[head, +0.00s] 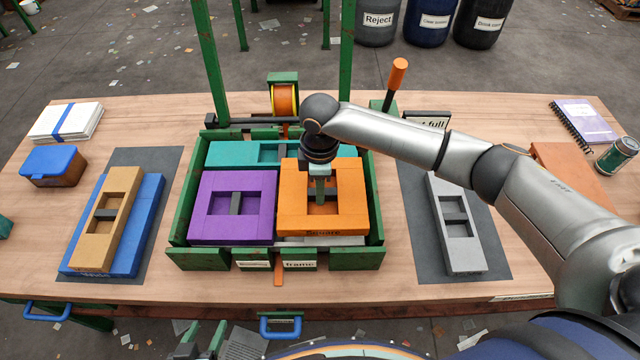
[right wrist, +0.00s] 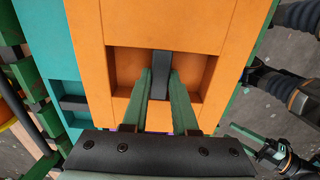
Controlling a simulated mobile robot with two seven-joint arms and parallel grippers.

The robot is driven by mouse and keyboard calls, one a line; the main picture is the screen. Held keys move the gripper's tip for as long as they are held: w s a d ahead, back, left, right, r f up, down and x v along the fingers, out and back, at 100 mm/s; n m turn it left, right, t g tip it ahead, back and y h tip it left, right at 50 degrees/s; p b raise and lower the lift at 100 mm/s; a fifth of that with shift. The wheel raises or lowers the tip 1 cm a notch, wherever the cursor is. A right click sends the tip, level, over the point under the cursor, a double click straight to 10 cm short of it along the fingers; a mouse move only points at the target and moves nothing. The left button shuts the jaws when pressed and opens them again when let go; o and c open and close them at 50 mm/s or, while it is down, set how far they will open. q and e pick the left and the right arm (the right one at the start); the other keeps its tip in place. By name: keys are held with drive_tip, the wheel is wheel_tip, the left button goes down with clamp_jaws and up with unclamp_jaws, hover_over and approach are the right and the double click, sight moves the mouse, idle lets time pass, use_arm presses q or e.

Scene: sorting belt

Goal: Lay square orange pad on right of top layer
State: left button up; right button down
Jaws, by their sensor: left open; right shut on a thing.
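The square orange pad (head: 290,215) is above the right part of the green-walled frame (head: 180,225), beside the purple pad (head: 262,190). A teal piece (head: 230,153) lies behind them. My right gripper (head: 322,196) is shut on the dark bar across the orange pad's recess; the bar (right wrist: 161,64) shows between the fingers in the right wrist view. The orange pad looks level and slightly higher than the purple one. I cannot tell whether it touches the layer below. My left gripper (head: 205,338) is open and empty at the bottom edge, in front of the table.
A tan pad (head: 120,190) on a blue pad (head: 148,210) lies on the left mat. A grey pad (head: 467,255) lies on the right mat (head: 420,225). Green posts and an orange-handled lever (head: 397,75) stand behind the frame. My right arm crosses the table's right side.

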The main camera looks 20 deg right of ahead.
drive_tip(key=shift+f+b, duration=0.3)
drive_tip(key=shift+f, duration=1.15)
drive_tip(key=shift+f, duration=0.15)
drive_tip(key=shift+f, duration=0.5)
drive_tip(key=c, duration=0.6)
unclamp_jaws()
drive_tip(key=shift+r, duration=0.1)
wheel_tip(320, 180, up, 12)
drive_tip(key=shift+r, duration=0.15)
